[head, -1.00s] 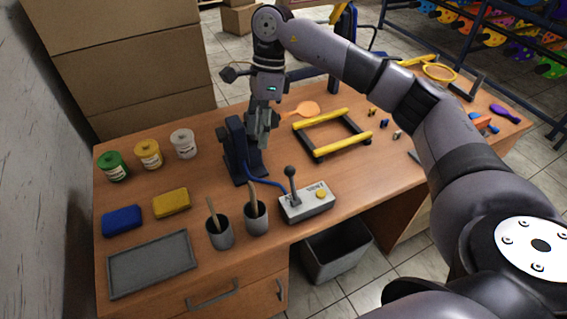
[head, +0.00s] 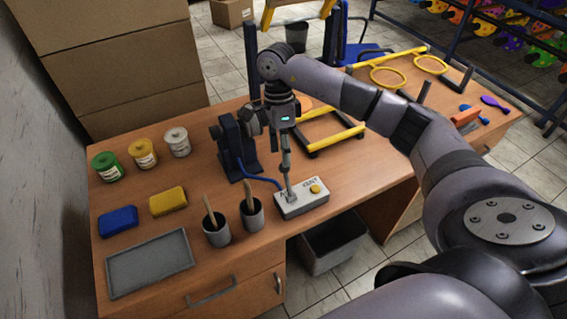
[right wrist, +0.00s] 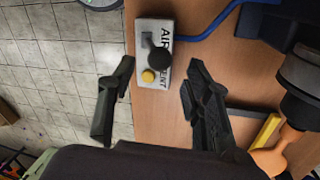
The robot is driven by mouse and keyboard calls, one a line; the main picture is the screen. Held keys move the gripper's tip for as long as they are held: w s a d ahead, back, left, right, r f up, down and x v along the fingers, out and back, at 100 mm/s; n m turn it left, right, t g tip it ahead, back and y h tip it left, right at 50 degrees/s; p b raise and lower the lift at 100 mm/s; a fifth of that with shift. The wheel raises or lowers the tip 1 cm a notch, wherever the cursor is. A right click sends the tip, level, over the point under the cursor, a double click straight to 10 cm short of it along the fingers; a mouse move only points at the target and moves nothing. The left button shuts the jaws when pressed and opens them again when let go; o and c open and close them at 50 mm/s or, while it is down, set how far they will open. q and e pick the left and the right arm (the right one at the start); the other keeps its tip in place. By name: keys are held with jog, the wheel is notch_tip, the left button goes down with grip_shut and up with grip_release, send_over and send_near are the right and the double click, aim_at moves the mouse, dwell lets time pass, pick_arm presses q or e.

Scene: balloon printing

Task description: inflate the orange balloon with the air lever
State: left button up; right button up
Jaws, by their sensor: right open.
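The grey air lever box (head: 306,203) stands near the table's front edge, with a yellow button (head: 315,189). My right gripper (head: 288,190) hangs over it and hides the lever. In the right wrist view, the lever's black knob (right wrist: 160,56) lies between the open fingers of that gripper (right wrist: 161,72), apart from both. My left gripper is out of view.
A dark stand (head: 233,150) with a blue hose is behind the box. Two cups (head: 217,232) with sticks stand to its left, near a grey tray (head: 150,264). A yellow-barred frame (head: 335,135) lies to the right. The table's front edge is close.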

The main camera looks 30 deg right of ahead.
aim_at(287, 182)
jog(key=f, duration=0.2)
jog(key=f+p, duration=0.1)
jog(key=f, duration=0.1)
jog(key=s+f, duration=0.1)
jog(key=f, duration=0.1)
jog(key=shift+a, duration=0.2)
jog(key=shift+r, duration=0.1)
jog(key=shift+c, duration=0.2)
grip_shut()
dwell(0.3)
